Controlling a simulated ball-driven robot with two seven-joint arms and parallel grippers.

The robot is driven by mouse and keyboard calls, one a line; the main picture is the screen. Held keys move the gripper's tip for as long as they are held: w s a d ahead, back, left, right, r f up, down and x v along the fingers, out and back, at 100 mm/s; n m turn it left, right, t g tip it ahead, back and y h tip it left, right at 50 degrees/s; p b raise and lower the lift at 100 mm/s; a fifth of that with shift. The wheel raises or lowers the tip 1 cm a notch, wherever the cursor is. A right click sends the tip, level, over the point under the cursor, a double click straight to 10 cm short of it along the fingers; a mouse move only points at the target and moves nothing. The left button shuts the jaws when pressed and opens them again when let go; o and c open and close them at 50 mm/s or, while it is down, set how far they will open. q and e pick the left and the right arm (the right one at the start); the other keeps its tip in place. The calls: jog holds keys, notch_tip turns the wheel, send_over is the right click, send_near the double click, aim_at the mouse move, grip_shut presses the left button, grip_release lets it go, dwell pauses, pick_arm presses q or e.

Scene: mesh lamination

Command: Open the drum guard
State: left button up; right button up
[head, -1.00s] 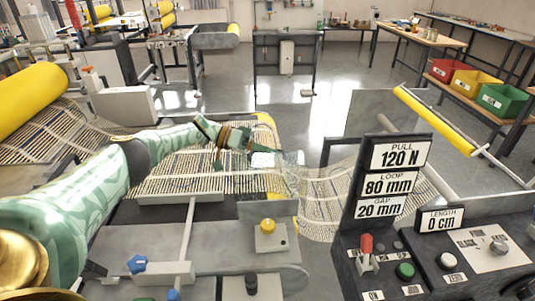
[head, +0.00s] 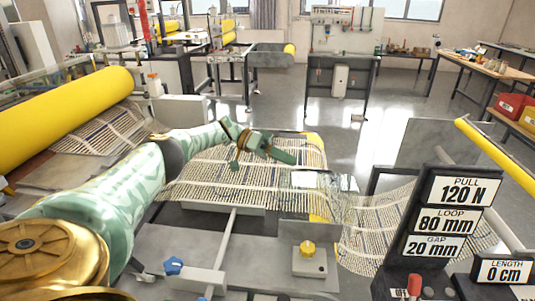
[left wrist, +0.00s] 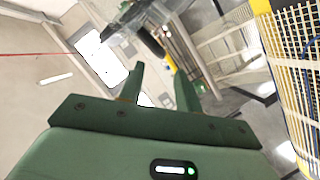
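A clear see-through guard (head: 322,183) sits at the right end of the mesh-covered table in the head view; I take it to be the drum guard. It looks lowered, but its exact angle is hard to tell. My left gripper (head: 287,155) is above the mesh, to the upper left of the guard and apart from it. In the left wrist view my left gripper (left wrist: 158,85) has its two fingers spread with nothing between them. A clear part with a dark bar (left wrist: 150,35) shows beyond the fingertips. My right gripper is not in view.
Striped mesh (head: 245,175) covers the table and sags down at the right. A dark sign post (head: 425,225) stands front right. A yellow knob (head: 307,248) and blue knob (head: 173,265) are on the front frame. A yellow roller (head: 60,115) lies at left.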

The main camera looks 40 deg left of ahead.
pick_arm(q)
jog(key=b+v, duration=0.3)
jog(key=v, duration=0.4)
jog(key=shift+a+b, duration=0.25)
jog(key=shift+b, duration=0.05)
jog(key=shift+s, duration=0.1)
